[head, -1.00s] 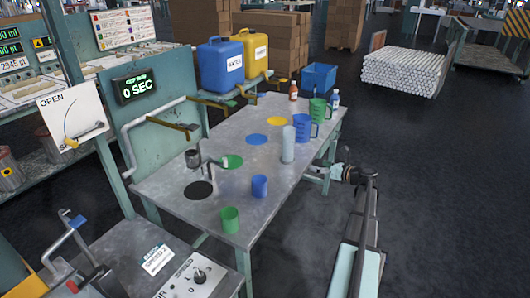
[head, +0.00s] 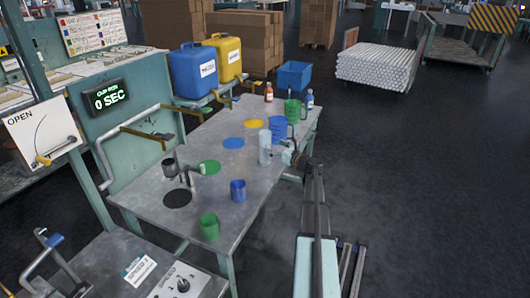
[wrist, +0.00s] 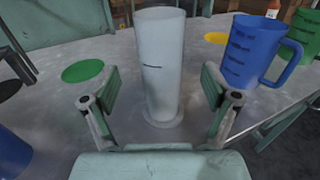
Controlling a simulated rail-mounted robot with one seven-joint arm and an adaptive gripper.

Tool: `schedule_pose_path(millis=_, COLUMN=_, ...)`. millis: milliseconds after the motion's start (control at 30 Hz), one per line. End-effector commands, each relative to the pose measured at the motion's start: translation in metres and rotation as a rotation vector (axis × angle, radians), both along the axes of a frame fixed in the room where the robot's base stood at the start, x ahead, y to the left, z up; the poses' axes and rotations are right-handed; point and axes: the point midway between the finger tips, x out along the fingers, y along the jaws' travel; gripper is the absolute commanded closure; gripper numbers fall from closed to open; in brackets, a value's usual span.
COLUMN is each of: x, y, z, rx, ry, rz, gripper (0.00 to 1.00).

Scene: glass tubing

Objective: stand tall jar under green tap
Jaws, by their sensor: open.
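The tall jar is a pale, translucent cylinder (head: 264,147) standing upright on the grey bench. In the wrist view the jar (wrist: 160,60) is straight ahead, with a short dark line on its side. My gripper (wrist: 160,88) is open, with one finger on each side of the jar and a gap on both sides. In the head view my gripper (head: 289,156) is just right of the jar. A green disc (head: 209,167) lies on the bench left of the jar and also shows in the wrist view (wrist: 82,71). I cannot tell which tap is the green one.
A blue jug (wrist: 252,50) stands close to the right finger, with a green jug (head: 293,110) behind it. A blue cup (head: 238,190) and a green cup (head: 210,226) stand nearer the front. Blue (head: 233,143) and yellow (head: 254,124) discs lie flat.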

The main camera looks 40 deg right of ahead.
Motion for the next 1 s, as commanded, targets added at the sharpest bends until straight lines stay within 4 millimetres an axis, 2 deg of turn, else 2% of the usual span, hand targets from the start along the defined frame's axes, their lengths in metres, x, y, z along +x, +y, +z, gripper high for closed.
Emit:
schedule_pose_path(millis=100, x=0.012, y=0.001, z=0.001, rx=0.000, ry=0.000, rz=0.001, gripper=0.13)
schedule_pose_path(millis=367, x=0.024, y=0.001, z=0.002, rx=0.000, ry=0.000, rz=0.000, gripper=0.13)
schedule_pose_path(millis=700, x=0.065, y=0.004, z=0.004, rx=0.000, ry=0.000, rz=0.000, gripper=0.13)
schedule_pose_path(millis=933, x=0.066, y=0.005, z=0.002, rx=0.000, ry=0.000, rz=0.000, gripper=0.13)
schedule_pose_path(millis=967, x=0.066, y=0.005, z=0.002, rx=0.000, ry=0.000, rz=0.000, gripper=0.17)
schedule_pose_path(millis=1000, x=0.066, y=0.005, z=0.002, rx=0.000, ry=0.000, rz=0.000, gripper=0.31)
